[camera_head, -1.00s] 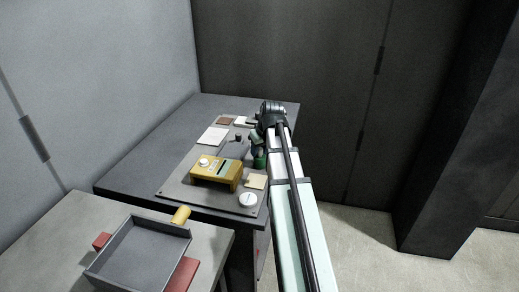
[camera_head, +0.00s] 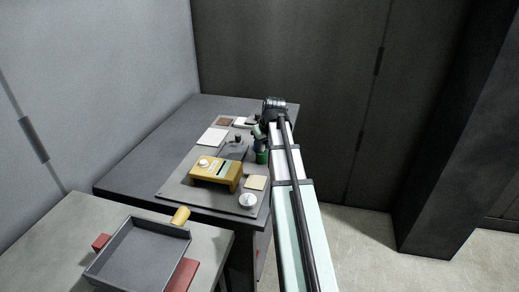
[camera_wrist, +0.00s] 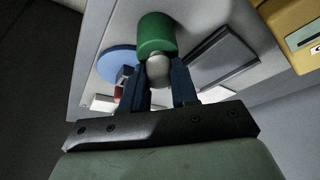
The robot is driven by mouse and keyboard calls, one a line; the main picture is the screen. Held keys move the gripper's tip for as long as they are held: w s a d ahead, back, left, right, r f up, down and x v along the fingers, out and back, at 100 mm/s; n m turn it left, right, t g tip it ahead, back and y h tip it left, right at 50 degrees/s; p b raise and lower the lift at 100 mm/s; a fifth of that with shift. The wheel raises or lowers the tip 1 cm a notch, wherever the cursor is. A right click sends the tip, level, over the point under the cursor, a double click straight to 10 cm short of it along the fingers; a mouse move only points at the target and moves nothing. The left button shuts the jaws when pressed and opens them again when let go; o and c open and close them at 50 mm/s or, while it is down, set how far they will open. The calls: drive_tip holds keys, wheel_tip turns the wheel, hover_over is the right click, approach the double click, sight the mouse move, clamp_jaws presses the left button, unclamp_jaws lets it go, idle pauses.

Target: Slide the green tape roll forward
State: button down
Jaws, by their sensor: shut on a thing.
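The green tape roll (camera_wrist: 157,34) is a green cylinder with a pale rounded piece at its near end in the wrist view. In the head view the roll (camera_head: 262,157) is a small green patch beside my arm, partly hidden, near the right edge of the dark table. My gripper (camera_wrist: 159,72) has its blue fingers on either side of the pale rounded piece and is shut on it, at the roll's near end. In the head view the fingers are mostly hidden by my arm.
A yellow device (camera_head: 217,172) stands left of the roll on a grey board (camera_head: 178,189). A dark flat box (camera_head: 232,150), white plates and small blocks lie farther back. A blue disc (camera_wrist: 117,65) lies beside my fingers. A grey tray (camera_head: 137,255) is at the front left.

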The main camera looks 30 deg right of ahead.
drive_tip(key=shift+w+d, duration=0.3)
drive_tip(key=shift+w, duration=0.05)
drive_tip(key=c, duration=0.9)
unclamp_jaws()
drive_tip(key=shift+o, duration=0.2)
drive_tip(key=shift+s, duration=0.1)
drive_tip(key=v, duration=1.3)
drive_tip(key=shift+s+r, duration=0.15)
drive_tip(key=shift+r, duration=0.2)
